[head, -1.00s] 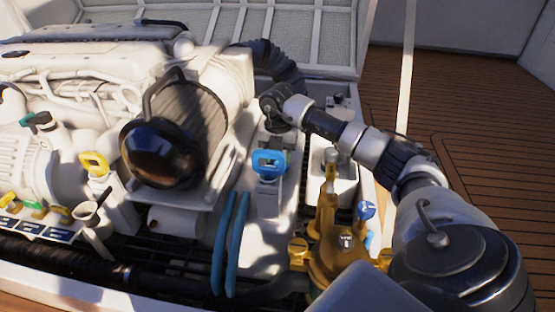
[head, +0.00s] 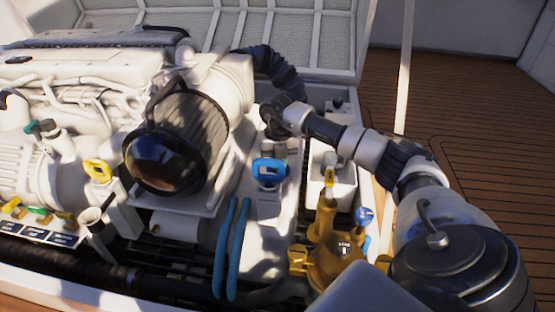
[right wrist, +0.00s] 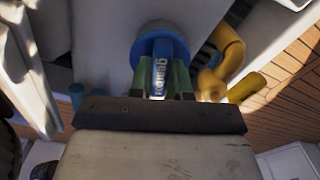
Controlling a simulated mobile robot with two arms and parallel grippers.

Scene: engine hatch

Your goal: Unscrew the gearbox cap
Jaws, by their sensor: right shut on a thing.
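The gearbox cap (head: 270,171) is blue and sits on a pale housing right of the engine's middle in the head view. In the right wrist view its round blue rim (right wrist: 146,46) and a raised blue tab with lettering show. My right gripper (right wrist: 162,80) is shut on that tab, with one green finger on each side. In the head view my right arm reaches in from the right, and its wrist is just above and behind the cap. The fingertips are hard to make out there. Whether the cap is clear of its seat cannot be told. My left gripper is not in view.
A yellow cap (head: 98,171) stands at the left. A gold filter housing (head: 335,262) with a blue valve knob (head: 364,216) is at the right front. Two blue hoses (head: 230,250) run in front of the cap. A black round intake (head: 165,158) is to its left.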

